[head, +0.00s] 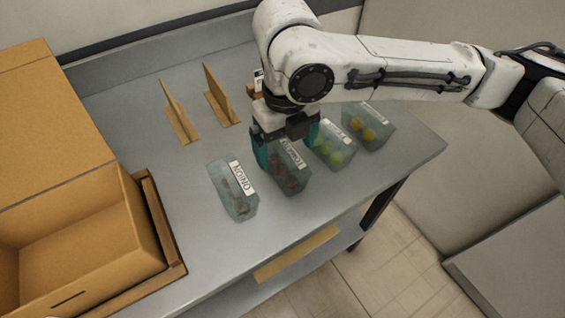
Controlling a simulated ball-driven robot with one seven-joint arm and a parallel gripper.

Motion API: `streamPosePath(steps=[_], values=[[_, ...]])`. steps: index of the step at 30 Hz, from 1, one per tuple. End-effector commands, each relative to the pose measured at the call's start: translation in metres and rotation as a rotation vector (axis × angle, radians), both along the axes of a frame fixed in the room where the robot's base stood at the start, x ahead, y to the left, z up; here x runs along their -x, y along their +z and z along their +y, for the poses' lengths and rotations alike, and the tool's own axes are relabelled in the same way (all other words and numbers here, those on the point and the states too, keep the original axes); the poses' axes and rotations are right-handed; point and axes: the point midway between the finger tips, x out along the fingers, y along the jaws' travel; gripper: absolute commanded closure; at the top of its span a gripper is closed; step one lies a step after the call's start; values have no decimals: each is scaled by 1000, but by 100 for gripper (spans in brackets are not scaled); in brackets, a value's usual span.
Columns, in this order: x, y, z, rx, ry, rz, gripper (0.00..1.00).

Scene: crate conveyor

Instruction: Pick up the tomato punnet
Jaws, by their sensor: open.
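The tomato punnet (290,177) is a clear tray with dark red contents and a white label, standing on the grey table. Its label is partly hidden by my gripper, so I cannot read it fully. My gripper (287,148) is open and points down over the back part of this punnet. One teal finger is at its left side and the other at its right. I cannot tell whether the fingers touch the punnet or how far down they reach.
The onion punnet (236,204) stands close on the left. A punnet with green fruit (345,161) and one with yellow fruit (378,139) stand close on the right. Two wooden dividers (180,120) stand behind. A cardboard box (140,225) is at the left.

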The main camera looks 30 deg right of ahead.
Motion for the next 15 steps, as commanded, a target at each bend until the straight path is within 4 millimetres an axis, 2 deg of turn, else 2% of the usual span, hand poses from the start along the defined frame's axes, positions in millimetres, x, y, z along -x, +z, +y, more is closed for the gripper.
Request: streamPosePath(steps=[5,15], values=[[0,-12,0,0,0,0,7],[-4,-56,2,-1,-2,0,7]])
